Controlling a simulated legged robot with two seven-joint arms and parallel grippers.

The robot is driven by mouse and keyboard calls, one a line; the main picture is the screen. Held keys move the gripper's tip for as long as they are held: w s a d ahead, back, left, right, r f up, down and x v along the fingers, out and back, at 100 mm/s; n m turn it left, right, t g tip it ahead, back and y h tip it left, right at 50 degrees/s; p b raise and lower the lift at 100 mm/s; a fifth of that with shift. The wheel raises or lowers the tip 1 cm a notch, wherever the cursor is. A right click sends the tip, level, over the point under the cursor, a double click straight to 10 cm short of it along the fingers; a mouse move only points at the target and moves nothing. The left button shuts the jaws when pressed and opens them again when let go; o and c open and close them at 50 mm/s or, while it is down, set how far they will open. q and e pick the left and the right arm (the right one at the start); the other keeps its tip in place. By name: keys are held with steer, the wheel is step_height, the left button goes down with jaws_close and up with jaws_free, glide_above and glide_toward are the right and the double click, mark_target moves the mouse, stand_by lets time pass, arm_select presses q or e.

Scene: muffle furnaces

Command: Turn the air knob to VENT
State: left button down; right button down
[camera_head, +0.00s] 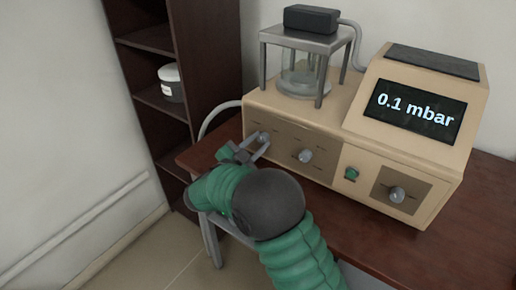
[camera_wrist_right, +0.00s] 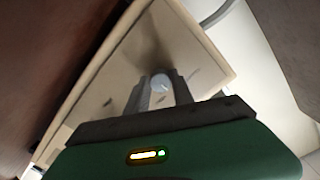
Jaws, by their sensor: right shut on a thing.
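The beige machine (camera_head: 323,123) stands on a dark red-brown table, and its screen (camera_head: 415,105) reads 0.1 mbar. Its front panel carries a leftmost knob (camera_head: 263,138), a middle knob (camera_head: 305,156), a green button (camera_head: 352,174) and a right knob (camera_head: 397,194). My right gripper (camera_head: 258,147) is at the leftmost knob. In the right wrist view that round grey knob (camera_wrist_right: 161,83) sits between the fingers of my right gripper (camera_wrist_right: 161,92), which is shut on it. The panel lettering is too small to read, so I cannot tell which knob is for air. My left gripper is not in view.
A glass vessel (camera_head: 303,82) sits under a metal stand (camera_head: 308,41) with a black block (camera_head: 311,19) on top of the machine. A dark shelf (camera_head: 153,40) with a white jar (camera_head: 171,84) stands at the left. The table (camera_head: 385,240) is bare at the front right.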

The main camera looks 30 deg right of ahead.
steer(key=m+b, duration=0.1)
steer(key=m, duration=0.1)
steer(key=m+b, duration=0.1)
steer(key=b, duration=0.1)
steer(key=m+b, duration=0.1)
steer(key=m, duration=0.1)
steer(key=shift+f+m+b, duration=0.3)
steer(key=shift+f+b, duration=0.05)
steer(key=shift+b, duration=0.05)
steer(key=shift+r+m+b, duration=0.15)
steer(key=shift+m+b, duration=1.6)
steer(key=shift+m, duration=0.05)
steer(key=c, duration=1.1)
jaws_free()
steer(key=shift+r, duration=0.1)
steer(key=shift+a+r, duration=0.1)
steer(key=shift+a, duration=0.2)
steer(key=p+v, duration=0.2)
steer(key=v, duration=1.4)
steer(key=shift+a, duration=0.25)
